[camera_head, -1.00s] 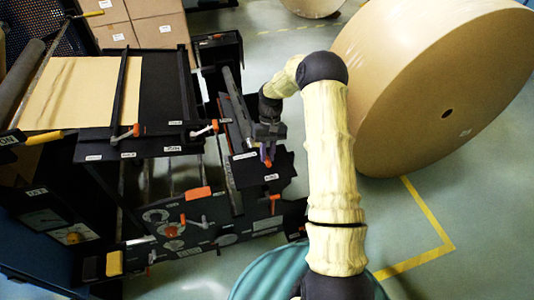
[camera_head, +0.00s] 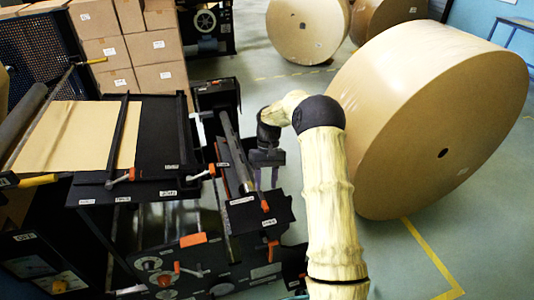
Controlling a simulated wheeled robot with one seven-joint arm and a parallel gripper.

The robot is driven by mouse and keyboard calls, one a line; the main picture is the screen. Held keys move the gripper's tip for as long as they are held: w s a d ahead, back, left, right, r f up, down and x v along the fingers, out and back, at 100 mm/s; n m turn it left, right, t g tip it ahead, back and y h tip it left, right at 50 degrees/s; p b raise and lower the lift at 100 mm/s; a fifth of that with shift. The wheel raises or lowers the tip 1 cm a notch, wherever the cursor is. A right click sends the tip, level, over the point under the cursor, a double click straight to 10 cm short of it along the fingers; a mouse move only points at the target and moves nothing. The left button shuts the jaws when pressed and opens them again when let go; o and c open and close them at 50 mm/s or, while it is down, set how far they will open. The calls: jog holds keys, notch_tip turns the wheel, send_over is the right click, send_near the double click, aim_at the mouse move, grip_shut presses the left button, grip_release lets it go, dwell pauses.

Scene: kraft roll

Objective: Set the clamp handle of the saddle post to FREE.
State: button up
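A black slanted bar assembly (camera_head: 232,150) stands at the right side of the machine, with a black labelled plate (camera_head: 278,212) at its near end. A small orange-tipped handle (camera_head: 265,203) sits by this plate. It may be the saddle post's clamp handle, but the labels are too small to read, so I cannot tell its setting. My gripper (camera_head: 267,180) points down just beyond and above this handle in the picture. Its two fingers are apart, with a gap between them and nothing visibly held. I cannot tell whether a fingertip touches the handle.
Other orange-tipped handles sit on the table's front edge (camera_head: 120,178) and on the lower panel (camera_head: 180,268). A large kraft roll (camera_head: 400,130) stands close to the right of my arm. Boxes (camera_head: 100,50) and more rolls (camera_head: 308,28) are behind. Floor beyond the gripper is clear.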

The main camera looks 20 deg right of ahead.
jog(key=b+v, duration=0.1)
jog(key=v, duration=1)
jog(key=shift+r, duration=0.15)
jog(key=s+a+t+h, duration=0.1)
jog(key=s+a+t, duration=0.2)
jog(key=s, duration=1)
jog(key=s+a+f+t+h, duration=0.1)
jog(key=s+t, duration=0.3)
jog(key=s, duration=1)
jog(key=shift+a+m, duration=0.3)
jog(key=shift+a, duration=0.6)
